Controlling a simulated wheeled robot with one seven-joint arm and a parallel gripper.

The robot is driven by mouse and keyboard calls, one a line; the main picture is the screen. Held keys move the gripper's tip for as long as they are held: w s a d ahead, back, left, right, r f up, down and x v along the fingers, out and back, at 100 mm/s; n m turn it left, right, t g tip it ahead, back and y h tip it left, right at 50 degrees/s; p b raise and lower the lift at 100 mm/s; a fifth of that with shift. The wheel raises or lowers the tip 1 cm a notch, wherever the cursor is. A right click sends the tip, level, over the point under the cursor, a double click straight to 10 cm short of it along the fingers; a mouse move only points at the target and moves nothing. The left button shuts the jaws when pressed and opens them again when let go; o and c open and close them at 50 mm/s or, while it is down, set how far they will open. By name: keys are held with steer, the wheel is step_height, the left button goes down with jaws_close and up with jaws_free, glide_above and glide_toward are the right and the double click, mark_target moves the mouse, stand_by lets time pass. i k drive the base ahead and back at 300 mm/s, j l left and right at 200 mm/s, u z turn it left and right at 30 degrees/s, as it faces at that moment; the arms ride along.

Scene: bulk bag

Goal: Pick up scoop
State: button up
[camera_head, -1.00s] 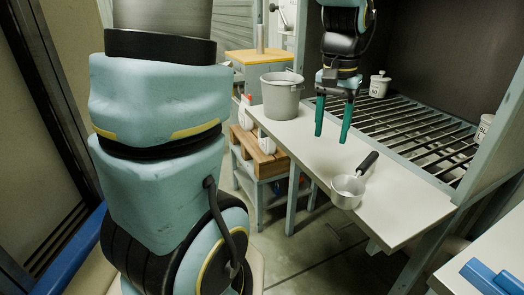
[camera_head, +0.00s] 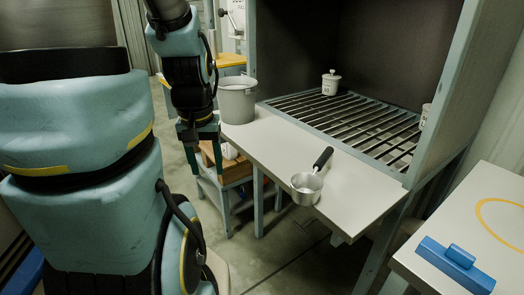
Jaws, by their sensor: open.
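The scoop (camera_head: 307,187) is a metal cup with a black handle. It sits at the front edge of the white shelf, with its handle pointing back and to the right. My gripper (camera_head: 206,178) points down with its green fingers apart and empty. In the picture it is left of the scoop and well clear of it, beside the shelf's left end and in front of the grey bucket. The fingertips are dark and small here.
A grey bucket (camera_head: 237,101) stands at the shelf's left end. Behind the white shelf (camera_head: 270,145) is a slatted grate (camera_head: 350,120) with a white lidded pot (camera_head: 330,83). A table at right holds a blue object (camera_head: 455,266). The shelf between bucket and scoop is clear.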

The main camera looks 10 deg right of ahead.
mark_target(306, 188)
steer(key=k+l+u, duration=0.15)
steer(key=u, duration=0.75)
steer(key=k+u, duration=0.35)
steer(key=k+j+u, duration=0.1)
steer(key=k+u, duration=0.3)
steer(key=k, duration=0.2)
steer(key=k+j, duration=0.1)
steer(key=k, duration=0.2)
steer(key=k+j, duration=0.15)
steer(key=k, duration=0.2)
